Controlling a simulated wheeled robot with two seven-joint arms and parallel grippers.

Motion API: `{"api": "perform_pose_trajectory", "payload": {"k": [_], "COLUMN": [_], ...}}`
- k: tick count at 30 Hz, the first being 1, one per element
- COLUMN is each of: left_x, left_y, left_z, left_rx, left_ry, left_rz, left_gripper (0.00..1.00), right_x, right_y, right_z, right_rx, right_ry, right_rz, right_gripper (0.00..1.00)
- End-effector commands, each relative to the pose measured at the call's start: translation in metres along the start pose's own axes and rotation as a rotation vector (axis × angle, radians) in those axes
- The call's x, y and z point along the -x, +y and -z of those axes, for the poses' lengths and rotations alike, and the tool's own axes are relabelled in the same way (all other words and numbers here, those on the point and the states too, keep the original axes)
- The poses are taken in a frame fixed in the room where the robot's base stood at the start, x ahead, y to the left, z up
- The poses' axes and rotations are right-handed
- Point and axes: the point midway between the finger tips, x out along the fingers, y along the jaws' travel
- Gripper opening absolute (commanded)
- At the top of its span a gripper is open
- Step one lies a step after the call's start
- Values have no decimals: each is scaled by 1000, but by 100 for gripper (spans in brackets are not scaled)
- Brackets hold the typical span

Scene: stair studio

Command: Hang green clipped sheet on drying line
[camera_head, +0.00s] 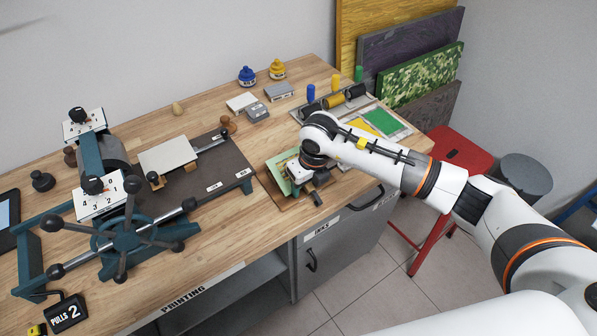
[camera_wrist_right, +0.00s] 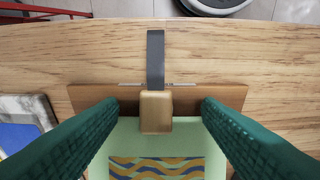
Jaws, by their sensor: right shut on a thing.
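The pale green sheet (camera_wrist_right: 130,138), printed with blue and ochre waves, lies over a brown wooden board (camera_wrist_right: 85,98) on the bench. Its left part (camera_head: 277,167) shows beside my right gripper in the head view. A gold clip (camera_wrist_right: 156,112) with a dark grey tab sits at the sheet's edge. My right gripper (camera_wrist_right: 161,104) is down at this edge, its green fingers on either side of the clip. It is shut on the clip, though the exact contact is not clear. My left gripper is not in view. I see no drying line.
A press with a spoked wheel (camera_head: 128,226) fills the bench's left side. A tray (camera_head: 345,103) with rollers, and yellow and green sheets (camera_head: 383,121), lie behind my right arm. A red stool (camera_head: 455,152) and a grey bin (camera_head: 525,175) stand right of the bench.

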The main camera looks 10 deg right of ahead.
Motion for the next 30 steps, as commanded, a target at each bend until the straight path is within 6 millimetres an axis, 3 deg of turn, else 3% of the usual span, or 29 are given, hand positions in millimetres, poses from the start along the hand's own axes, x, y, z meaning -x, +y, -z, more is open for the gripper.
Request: {"api": "perform_pose_trajectory", "payload": {"k": [1,8,10,12,30], "left_x": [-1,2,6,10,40], "left_y": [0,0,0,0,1], "left_z": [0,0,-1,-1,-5], "left_rx": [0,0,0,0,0], "left_ry": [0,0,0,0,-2], "left_rz": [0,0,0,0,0], "left_gripper": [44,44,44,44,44], "right_x": [-8,-2,3,10,62], "right_y": [1,2,2,2,1], "right_z": [-5,-4,-3,-1,9], "right_rx": [-2,-2,-3,-3,-1], "right_ry": [-14,-13,-11,-10,-2], "right_rz": [-4,-5,-5,-5,-2], "right_gripper": [48,43,27,0,0]}}
